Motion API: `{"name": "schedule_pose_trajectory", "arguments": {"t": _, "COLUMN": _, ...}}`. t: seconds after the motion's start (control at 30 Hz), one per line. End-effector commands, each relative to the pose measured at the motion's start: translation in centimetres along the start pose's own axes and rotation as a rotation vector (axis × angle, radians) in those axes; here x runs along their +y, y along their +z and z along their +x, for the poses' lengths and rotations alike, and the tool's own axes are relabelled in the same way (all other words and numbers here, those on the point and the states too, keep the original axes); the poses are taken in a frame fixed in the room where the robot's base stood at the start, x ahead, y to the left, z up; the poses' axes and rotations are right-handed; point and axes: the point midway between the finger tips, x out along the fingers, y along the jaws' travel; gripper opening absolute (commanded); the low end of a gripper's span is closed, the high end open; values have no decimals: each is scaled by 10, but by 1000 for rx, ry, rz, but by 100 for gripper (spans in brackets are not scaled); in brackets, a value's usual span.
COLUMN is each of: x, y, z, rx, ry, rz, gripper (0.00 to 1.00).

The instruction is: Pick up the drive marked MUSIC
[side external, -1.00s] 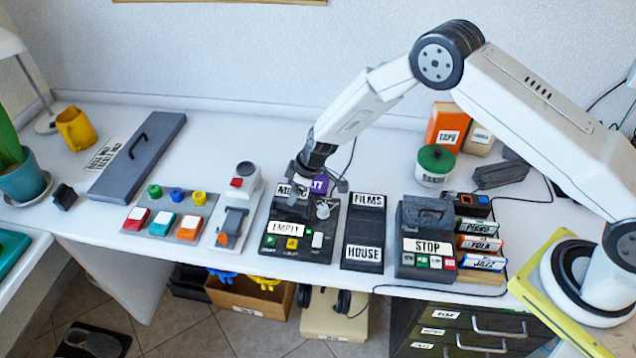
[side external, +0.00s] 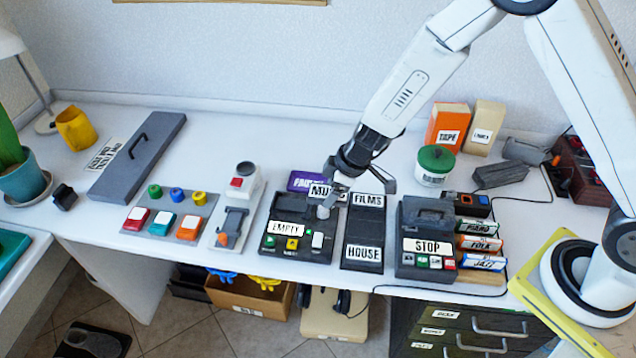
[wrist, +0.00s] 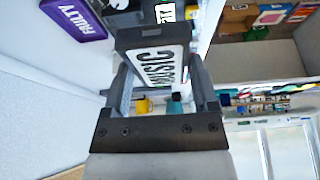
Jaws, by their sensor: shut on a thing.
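The MUSIC drive is a dark block with a white label (wrist: 160,66). In the wrist view it is between the two fingers of my gripper (wrist: 162,88), which is shut on it. In the side view the drive's label (side external: 324,192) is partly covered by my gripper (side external: 352,187). They show over the upper right of the black dock labelled EMPTY (side external: 286,229), near the FILMS drive (side external: 368,201). The drive's exact height above the dock is hard to tell.
A purple FAULTY piece (side external: 302,181) lies behind the dock. The HOUSE drive (side external: 363,252) is below FILMS, and the STOP unit (side external: 427,246) stands to the right. Coloured buttons (side external: 172,222) are to the left.

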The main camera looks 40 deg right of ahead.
Motion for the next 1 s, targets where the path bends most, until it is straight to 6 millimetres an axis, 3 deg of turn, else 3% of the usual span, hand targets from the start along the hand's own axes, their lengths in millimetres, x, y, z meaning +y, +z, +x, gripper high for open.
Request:
{"name": "schedule_pose_trajectory", "arguments": {"t": 0.3, "x": -9, "y": 10, "z": -13, "rx": 1, "ry": 1, "rz": 0, "gripper": 0}}
{"name": "schedule_pose_trajectory", "arguments": {"t": 1.0, "x": -8, "y": 11, "z": -13, "rx": 0, "ry": -2, "rz": -7, "gripper": 0}}
